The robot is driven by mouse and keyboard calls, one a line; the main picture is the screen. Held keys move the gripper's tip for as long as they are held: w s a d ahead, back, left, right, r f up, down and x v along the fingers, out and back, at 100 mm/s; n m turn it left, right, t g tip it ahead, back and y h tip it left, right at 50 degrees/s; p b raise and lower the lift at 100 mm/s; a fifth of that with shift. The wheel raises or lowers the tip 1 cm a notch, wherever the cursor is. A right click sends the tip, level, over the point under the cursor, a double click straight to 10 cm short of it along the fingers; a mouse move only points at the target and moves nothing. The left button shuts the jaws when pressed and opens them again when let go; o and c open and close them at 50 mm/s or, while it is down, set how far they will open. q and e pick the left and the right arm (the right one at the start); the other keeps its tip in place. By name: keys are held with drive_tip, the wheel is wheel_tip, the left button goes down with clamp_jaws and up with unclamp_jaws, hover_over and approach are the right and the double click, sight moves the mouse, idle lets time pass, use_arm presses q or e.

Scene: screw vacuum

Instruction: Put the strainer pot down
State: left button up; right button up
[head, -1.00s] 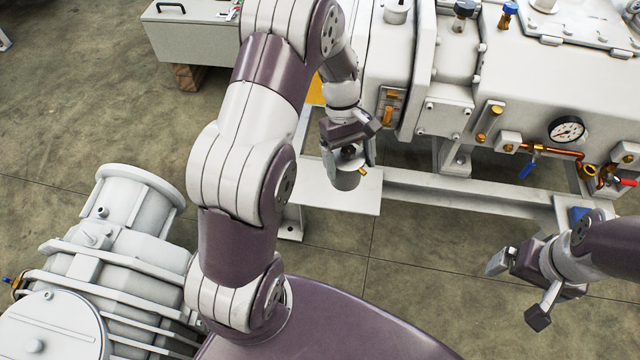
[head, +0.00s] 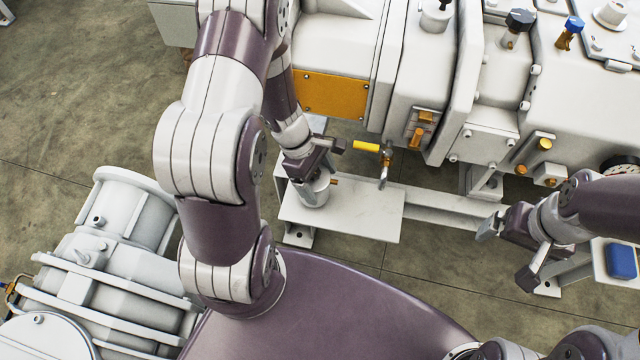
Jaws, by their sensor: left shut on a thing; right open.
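The strainer pot (head: 317,191) is a small grey metal cylinder with a brass fitting on its right side. My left gripper (head: 308,168) is shut on it from above and partly hides its top. The pot looks upright over the left part of a white plate (head: 352,216) on the machine's frame. I cannot tell whether its base touches the plate. My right gripper (head: 507,254) is open and empty, apart from the plate at the right.
A yellow-handled valve (head: 367,146) with a pipe hangs just right of the pot. An orange panel (head: 330,94) and the large white machine (head: 415,75) stand behind. A grey motor-like unit (head: 110,250) is at lower left. The plate's right part is clear.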

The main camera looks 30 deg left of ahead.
use_arm(q)
drive_tip(key=shift+f, duration=0.8)
drive_tip(key=shift+r, duration=0.15)
drive_tip(key=o, duration=1)
drive_tip(key=shift+f, duration=0.2)
drive_tip(key=shift+o, duration=1.2)
drive_tip(key=shift+r+p, duration=0.3)
drive_tip(key=shift+r, duration=0.2)
drive_tip(key=p+v, duration=0.5)
drive_tip(key=v, duration=0.6)
drive_tip(key=s+d+r+m+y, duration=0.2)
drive_tip(key=r+m, duration=0.3)
drive_tip(key=m, duration=0.4)
drive_tip(key=s+d+r+m+t+y, duration=0.1)
drive_tip(key=s+d+r+m+y, duration=0.1)
drive_tip(key=r+m, duration=0.4)
drive_tip(key=d+m, duration=0.1)
drive_tip(key=m, duration=0.2)
drive_tip(key=shift+d+t, duration=0.3)
use_arm(e)
wheel_tip(320, 180, up, 5)
